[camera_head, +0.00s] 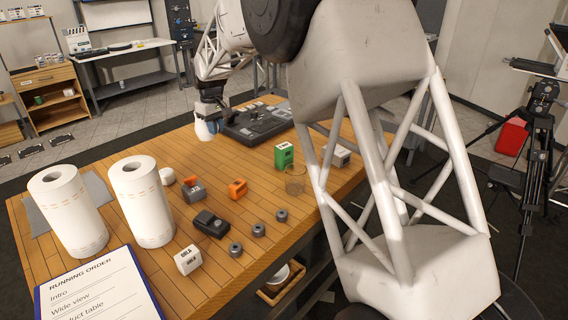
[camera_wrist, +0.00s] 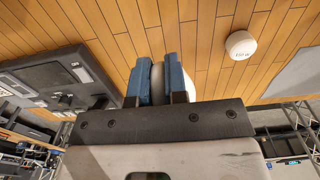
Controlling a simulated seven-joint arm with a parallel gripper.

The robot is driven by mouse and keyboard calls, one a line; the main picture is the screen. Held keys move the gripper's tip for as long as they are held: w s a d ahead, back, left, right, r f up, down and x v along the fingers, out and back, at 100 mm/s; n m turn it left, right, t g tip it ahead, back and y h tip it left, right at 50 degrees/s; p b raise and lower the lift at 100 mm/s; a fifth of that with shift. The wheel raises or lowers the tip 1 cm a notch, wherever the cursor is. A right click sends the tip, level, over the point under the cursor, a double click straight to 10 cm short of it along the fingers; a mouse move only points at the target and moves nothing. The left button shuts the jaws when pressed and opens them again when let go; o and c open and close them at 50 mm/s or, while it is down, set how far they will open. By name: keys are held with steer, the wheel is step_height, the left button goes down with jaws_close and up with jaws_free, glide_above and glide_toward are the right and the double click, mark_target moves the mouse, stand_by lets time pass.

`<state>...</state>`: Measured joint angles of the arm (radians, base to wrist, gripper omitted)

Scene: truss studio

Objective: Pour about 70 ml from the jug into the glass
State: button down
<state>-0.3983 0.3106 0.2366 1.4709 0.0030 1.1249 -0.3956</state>
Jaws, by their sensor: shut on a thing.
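My gripper (camera_head: 212,113) is at the far left part of the table, beside the black console. In the wrist view its two blue fingers (camera_wrist: 159,80) are closed on a pale grey-white piece, which I take to be part of the jug (camera_wrist: 157,82). The white jug (camera_head: 203,130) shows below the gripper in the head view, mostly hidden by it; I cannot tell whether it touches the table. Its contents are not visible. The clear glass (camera_head: 295,181) stands on the table right of centre, apart from the gripper, and looks empty.
Two paper rolls (camera_head: 66,210) (camera_head: 142,200) stand at the left. The black console (camera_head: 258,124) lies right of the gripper. A green box (camera_head: 284,155), an orange block (camera_head: 237,188) and several small dark items are near the glass. A white round item (camera_wrist: 240,45) lies close by.

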steer(key=shift+r, duration=0.6)
steer(key=s+d+r+n, duration=0.15)
steer(key=d+n, duration=1.35)
steer(key=d, duration=2.7)
step_height(320, 180, down, 12)
steer(key=shift+a+r, duration=0.1)
steer(key=shift+a, duration=0.1)
steer(key=shift+s+a+t+h, duration=0.35)
steer(key=shift+a+t+h, duration=0.25)
steer(key=shift+h, duration=0.3)
steer(key=s+a+r+t+h, duration=0.3)
steer(key=a+r+h, duration=0.2)
steer(key=r+h, duration=0.1)
steer(key=shift+a+r+t+h, duration=0.15)
steer(key=shift+r+t+h, duration=0.1)
steer(key=shift+t+h, duration=0.15)
